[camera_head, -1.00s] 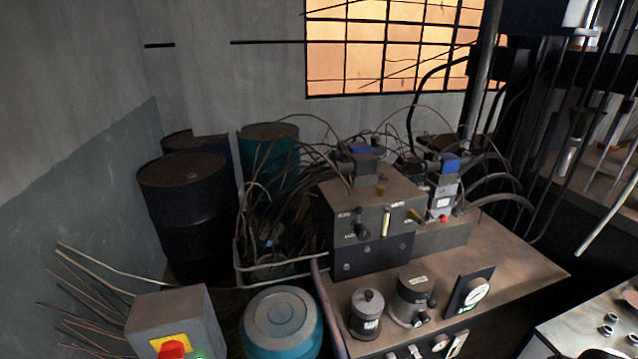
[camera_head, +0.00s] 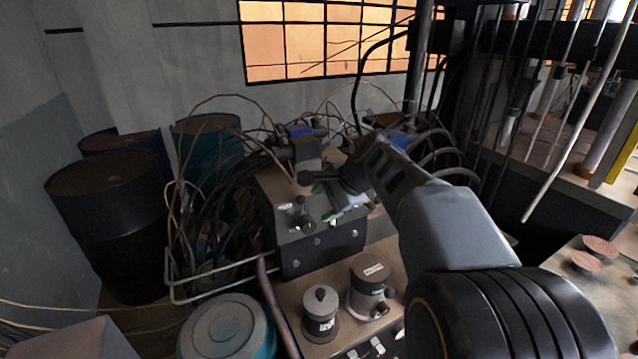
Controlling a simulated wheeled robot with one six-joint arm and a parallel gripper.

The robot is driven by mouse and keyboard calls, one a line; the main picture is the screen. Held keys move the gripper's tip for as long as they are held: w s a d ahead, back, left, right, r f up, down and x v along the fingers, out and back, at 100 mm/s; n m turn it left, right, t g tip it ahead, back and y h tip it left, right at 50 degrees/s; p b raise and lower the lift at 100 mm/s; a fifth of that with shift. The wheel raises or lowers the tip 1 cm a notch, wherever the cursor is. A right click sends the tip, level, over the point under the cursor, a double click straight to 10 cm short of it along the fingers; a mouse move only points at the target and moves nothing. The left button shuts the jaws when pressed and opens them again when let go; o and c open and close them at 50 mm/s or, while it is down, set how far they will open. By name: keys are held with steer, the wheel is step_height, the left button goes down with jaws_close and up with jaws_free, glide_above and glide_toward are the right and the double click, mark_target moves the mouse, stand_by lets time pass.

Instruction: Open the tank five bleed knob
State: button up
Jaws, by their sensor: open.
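Several dark knobs show, with labels too small to read, so I cannot tell which one is the tank five bleed knob. A dark knob (camera_head: 303,214) stands on the front of the grey hydraulic box (camera_head: 285,190), beside a pale label. A grey canister (camera_head: 368,284) on the bench has a dark side knob (camera_head: 381,308). A smaller canister (camera_head: 321,310) with a round top knob stands to its left. My gripper (camera_head: 320,190) is open above the box, right of and above the box knob, apart from it as far as I can see. It hides part of the box's top and front.
A blue-lidded drum (camera_head: 228,330) stands at the bottom, beside a bent pipe frame (camera_head: 190,298). Loose cables and hoses (camera_head: 205,200) crowd the box's left and back. Reddish discs (camera_head: 601,246) lie on a surface at the right. My arm covers the bench's right part.

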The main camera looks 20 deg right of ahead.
steer(key=w+d+m+t+y+b, duration=0.3)
steer(key=w+d+m+t+b, duration=0.15)
steer(key=w+d+m, duration=1)
steer(key=shift+n+t, duration=0.25)
steer(key=shift+n, duration=0.3)
steer(key=p+x, duration=0.1)
steer(key=x, duration=0.4)
steer(key=f+p+x, duration=0.1)
steer(key=x, duration=0.5)
steer(key=shift+d+f, duration=0.1)
steer(key=shift+f, duration=0.15)
steer(key=c, duration=0.9)
steer(key=shift+r+p, duration=0.15)
steer(key=shift+p, duration=0.35)
